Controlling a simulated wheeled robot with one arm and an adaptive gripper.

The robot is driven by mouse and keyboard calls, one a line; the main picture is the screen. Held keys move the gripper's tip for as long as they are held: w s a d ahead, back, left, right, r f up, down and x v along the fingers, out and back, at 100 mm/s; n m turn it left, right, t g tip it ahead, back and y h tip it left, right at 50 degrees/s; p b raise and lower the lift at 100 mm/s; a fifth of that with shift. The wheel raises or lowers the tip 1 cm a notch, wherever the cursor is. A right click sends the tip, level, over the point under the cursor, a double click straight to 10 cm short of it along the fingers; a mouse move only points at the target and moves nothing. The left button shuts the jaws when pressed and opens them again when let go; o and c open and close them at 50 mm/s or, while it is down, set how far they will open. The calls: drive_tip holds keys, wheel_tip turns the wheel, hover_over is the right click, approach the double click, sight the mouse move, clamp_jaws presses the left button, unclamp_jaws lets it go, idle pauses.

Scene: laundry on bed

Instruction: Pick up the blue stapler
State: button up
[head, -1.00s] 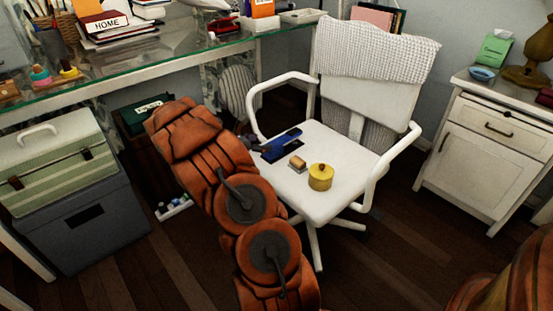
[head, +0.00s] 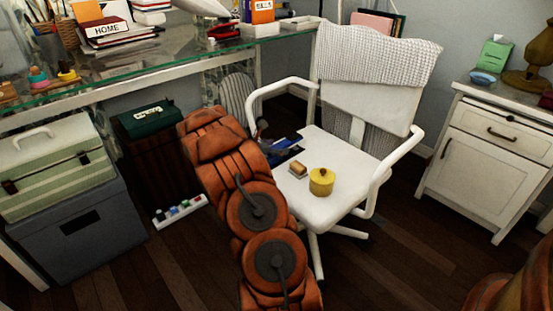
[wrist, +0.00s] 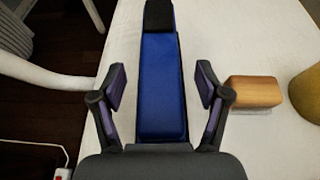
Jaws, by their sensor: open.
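The blue stapler (wrist: 162,85) lies on the white seat of the chair (head: 335,203), pointing away from my wrist in the wrist view, with a black part at its far end. In the head view the blue stapler (head: 284,152) is partly hidden behind my arm and gripper. My gripper (wrist: 162,84) is open, with one finger on each side of the stapler and a visible gap on both sides. In the head view my gripper (head: 268,148) is mostly hidden by the arm. I cannot tell how high the fingers are above the seat.
A small wooden-topped block (wrist: 254,91) lies just right of the right finger. A yellow lidded pot (head: 321,182) stands beside it. The chair's white armrest (wrist: 45,73) is to the left in the wrist view. A glass desk (head: 180,57) stands behind.

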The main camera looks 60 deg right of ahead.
clamp_jaws()
idle(0.6)
drive_tip(key=shift+r, duration=0.15)
